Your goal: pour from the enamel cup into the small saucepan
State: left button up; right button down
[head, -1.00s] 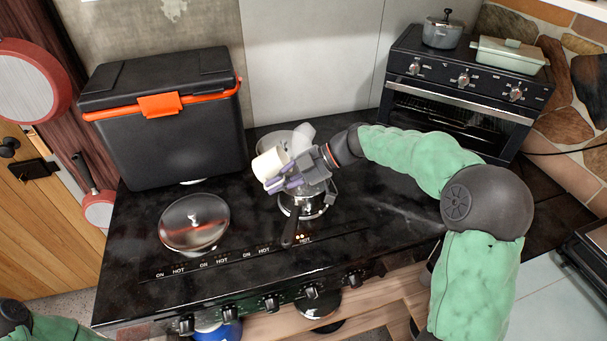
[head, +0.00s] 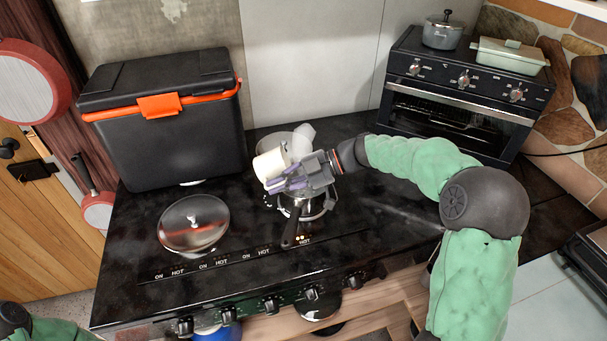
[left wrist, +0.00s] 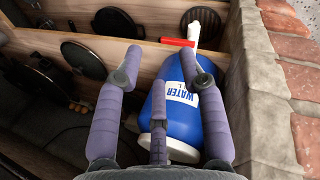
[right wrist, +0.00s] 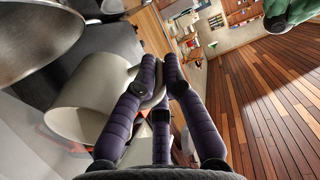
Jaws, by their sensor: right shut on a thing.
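The cream enamel cup (head: 269,165) is held tilted, above and slightly left of the small saucepan (head: 318,207) on the black cooktop. My right gripper (head: 290,182) is shut on the cup and hides much of the saucepan. The saucepan's dark handle (head: 291,228) points to the front. White specks (head: 268,201) show just left of the saucepan; I cannot tell whether they are falling or lying on the cooktop. In the right wrist view the cup (right wrist: 85,112) is beside the fingers (right wrist: 160,75). My left gripper (left wrist: 160,68) is open and empty, above a blue water jug (left wrist: 172,108).
A glass lid (head: 194,222) lies on the cooktop at left. A black cool box (head: 170,130) stands behind it. A larger pan (head: 270,143) and a white rounded thing (head: 303,137) are behind the cup. A small oven (head: 455,100) stands at the back right.

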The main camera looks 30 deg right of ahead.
jog(key=shift+d+r+y, duration=0.1)
jog(key=shift+r+y, duration=0.05)
jog(key=shift+y, duration=0.25)
jog(key=shift+s+d+r+t+y+p, duration=0.15)
jog(key=shift+s+d+t+y+p, duration=0.1)
jog(key=shift+d+y, duration=0.2)
jog(key=shift+s+d+r+t+y+p, duration=0.15)
jog(key=shift+d+t+y, duration=0.15)
jog(key=shift+d, duration=0.2)
dwell(0.3)
jog(key=y+b, duration=0.1)
jog(key=b, duration=0.3)
jog(key=d+r+t+y+b, duration=0.1)
jog(key=y+b, duration=0.1)
jog(key=b, duration=0.2)
jog(key=shift+s+y+b, duration=0.2)
jog(key=shift+y+b, duration=0.05)
jog(key=shift+b, duration=0.1)
dwell(1.6)
jog(key=shift+s+d+t+y, duration=0.1)
jog(key=shift+d+t+y, duration=0.05)
jog(key=shift+t+y, duration=0.15)
jog(key=shift+d+r+y, duration=0.1)
jog(key=shift+d+y, duration=0.05)
jog(key=shift+y, duration=0.25)
dwell(0.6)
